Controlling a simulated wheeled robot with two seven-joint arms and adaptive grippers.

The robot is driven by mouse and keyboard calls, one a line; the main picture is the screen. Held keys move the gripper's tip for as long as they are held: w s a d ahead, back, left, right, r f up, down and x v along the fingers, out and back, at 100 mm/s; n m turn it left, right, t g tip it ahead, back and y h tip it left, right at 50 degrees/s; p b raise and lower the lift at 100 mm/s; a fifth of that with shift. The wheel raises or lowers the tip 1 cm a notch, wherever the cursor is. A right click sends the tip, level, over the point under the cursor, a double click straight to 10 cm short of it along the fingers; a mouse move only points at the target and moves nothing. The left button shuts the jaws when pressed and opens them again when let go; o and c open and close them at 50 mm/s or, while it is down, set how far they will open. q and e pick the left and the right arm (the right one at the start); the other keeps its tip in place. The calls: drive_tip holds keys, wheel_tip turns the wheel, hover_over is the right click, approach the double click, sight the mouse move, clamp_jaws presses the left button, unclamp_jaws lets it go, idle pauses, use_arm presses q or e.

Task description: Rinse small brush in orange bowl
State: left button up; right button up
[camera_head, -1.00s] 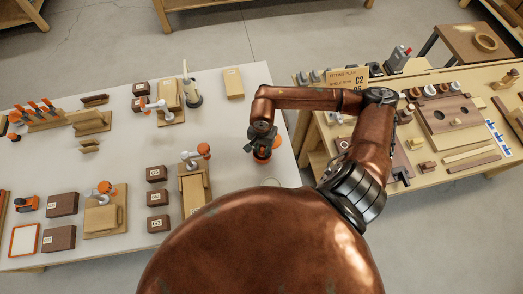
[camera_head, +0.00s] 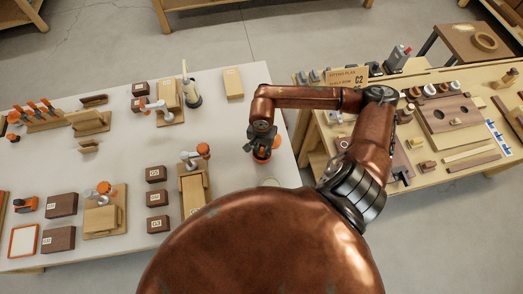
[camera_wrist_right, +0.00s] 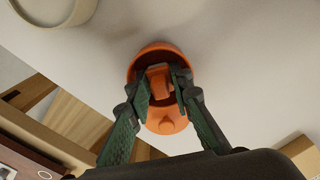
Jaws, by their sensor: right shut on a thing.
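The orange bowl (camera_head: 262,157) stands on the pale table near its right edge, mostly hidden under my right gripper (camera_head: 262,141). In the right wrist view the bowl (camera_wrist_right: 147,51) shows its rim and dark inside around the fingertips. My right gripper (camera_wrist_right: 164,84) points down into the bowl and is shut on an orange block-like piece (camera_wrist_right: 158,80), which seems to be the small brush's handle. The bristles are hidden. A rounded orange part (camera_wrist_right: 167,121) lies below the fingers; I cannot tell whether it belongs to bowl or brush. My left gripper is not in view.
A pale round dish (camera_head: 271,183) stands near the bowl, partly behind my body; it also shows in the wrist view (camera_wrist_right: 42,21). Labelled dark blocks (camera_head: 157,198) and a wooden fixture (camera_head: 194,190) stand to the left. A wooden bench (camera_head: 440,181) with parts is at the right.

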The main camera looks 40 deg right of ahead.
sight(262, 149)
drive_tip(key=shift+r+p, duration=0.8)
drive_tip(key=shift+r, duration=1.25)
drive_tip(key=shift+r, duration=0.1)
idle(0.9)
drive_tip(key=shift+r+p, duration=0.7)
drive_tip(key=shift+r, duration=1.2)
